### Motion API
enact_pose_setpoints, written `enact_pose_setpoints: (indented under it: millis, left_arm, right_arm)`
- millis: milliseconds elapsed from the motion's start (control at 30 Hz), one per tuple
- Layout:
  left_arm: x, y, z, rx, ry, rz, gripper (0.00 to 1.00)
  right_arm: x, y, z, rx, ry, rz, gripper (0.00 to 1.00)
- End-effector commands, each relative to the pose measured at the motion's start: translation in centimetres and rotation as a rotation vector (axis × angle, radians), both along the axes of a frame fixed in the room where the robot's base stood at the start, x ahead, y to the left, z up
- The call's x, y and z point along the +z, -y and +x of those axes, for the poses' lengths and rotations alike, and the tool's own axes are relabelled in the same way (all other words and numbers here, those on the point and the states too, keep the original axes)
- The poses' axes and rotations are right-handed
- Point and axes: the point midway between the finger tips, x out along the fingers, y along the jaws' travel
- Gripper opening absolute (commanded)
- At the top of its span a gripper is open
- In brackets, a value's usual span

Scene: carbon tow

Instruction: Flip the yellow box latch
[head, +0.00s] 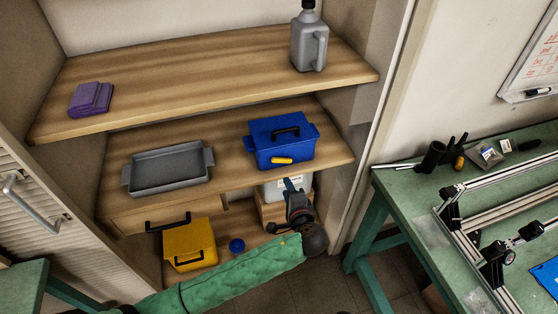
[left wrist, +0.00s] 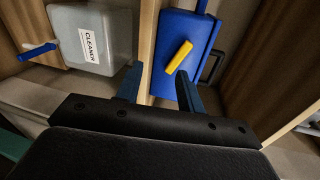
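A blue box (head: 281,141) with a black handle stands on the middle shelf at the right. A yellow latch (head: 282,161) sits on its front face; in the left wrist view the latch (left wrist: 179,57) lies at a slant on the blue face. A separate yellow box (head: 189,245) with black handles is on the bottom shelf at the left. My left gripper (head: 296,183) is below and in front of the blue box. In the left wrist view its blue fingers (left wrist: 160,82) are apart and empty, with the latch beyond them, nearer the right finger. My right gripper is not visible.
A white cleaner container (left wrist: 92,40) stands below the middle shelf (head: 225,190), close to my left gripper. A grey tray (head: 168,168) is left of the blue box. A blue round lid (head: 237,245) lies on the bottom shelf. A green workbench (head: 420,195) is at the right.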

Motion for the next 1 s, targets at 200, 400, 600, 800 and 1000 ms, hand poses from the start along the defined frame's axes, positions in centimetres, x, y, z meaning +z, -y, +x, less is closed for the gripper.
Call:
enact_pose_setpoints:
  millis: [200,400,600,800,1000]
  left_arm:
    - [1.6,-0.5,0.6,0.001,0.117,0.253,0.38]
    - [2.0,-0.4,0.7,-0.013,0.107,0.344,0.38]
    - [2.3,-0.8,2.0,-0.013,0.105,0.354,0.38]
    - [2.3,-1.7,4.6,-0.012,0.104,0.355,0.38]
    - [2.2,-2.4,6.8,-0.013,0.103,0.353,0.38]
  right_arm:
    - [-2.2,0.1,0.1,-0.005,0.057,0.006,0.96]
    - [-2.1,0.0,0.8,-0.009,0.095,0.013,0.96]
    - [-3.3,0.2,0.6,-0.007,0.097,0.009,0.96]
    - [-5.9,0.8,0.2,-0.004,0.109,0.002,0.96]
    - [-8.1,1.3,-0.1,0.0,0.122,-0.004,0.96]
